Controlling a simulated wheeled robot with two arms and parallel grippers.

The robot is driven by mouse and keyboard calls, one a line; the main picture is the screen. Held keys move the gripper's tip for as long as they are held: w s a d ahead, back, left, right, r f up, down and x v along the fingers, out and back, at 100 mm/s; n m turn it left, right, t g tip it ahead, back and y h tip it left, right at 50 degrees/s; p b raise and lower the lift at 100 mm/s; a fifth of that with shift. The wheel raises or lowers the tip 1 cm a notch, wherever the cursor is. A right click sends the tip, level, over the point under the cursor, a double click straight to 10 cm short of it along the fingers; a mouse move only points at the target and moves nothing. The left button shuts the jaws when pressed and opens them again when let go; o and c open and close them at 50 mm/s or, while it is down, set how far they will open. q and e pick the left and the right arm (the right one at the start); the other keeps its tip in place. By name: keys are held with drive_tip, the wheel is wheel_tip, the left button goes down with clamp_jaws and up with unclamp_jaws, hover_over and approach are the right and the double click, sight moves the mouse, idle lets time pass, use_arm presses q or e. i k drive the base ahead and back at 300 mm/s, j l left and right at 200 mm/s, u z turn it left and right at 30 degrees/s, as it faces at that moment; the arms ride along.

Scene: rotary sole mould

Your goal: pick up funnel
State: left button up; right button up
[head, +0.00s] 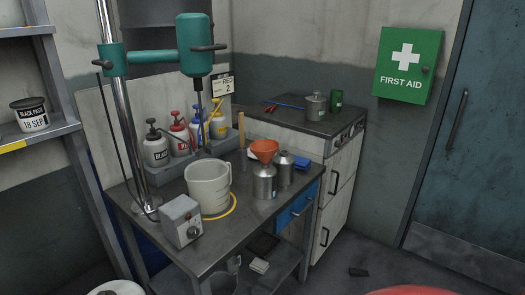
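The orange funnel (264,148) is on the work table (226,246), towards its right side. A second metal can (285,170) stands close behind and to the right. Neither of my grippers is in view.
Left of the funnel stand a white measuring jug (208,187) and a grey control box (181,221). A green mixer (195,44) on a steel post hangs above the table. Several bottles (155,150) line the back. A cabinet (340,190) stands behind right.

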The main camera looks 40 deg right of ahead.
sight(265, 158)
drive_tip(key=l+z, duration=0.1)
drive_tip(key=z, duration=0.3)
drive_tip(key=k+l+z, duration=0.1)
drive_tip(key=z, duration=0.35)
drive_tip(key=l+z, duration=0.1)
drive_tip(key=z, duration=0.3)
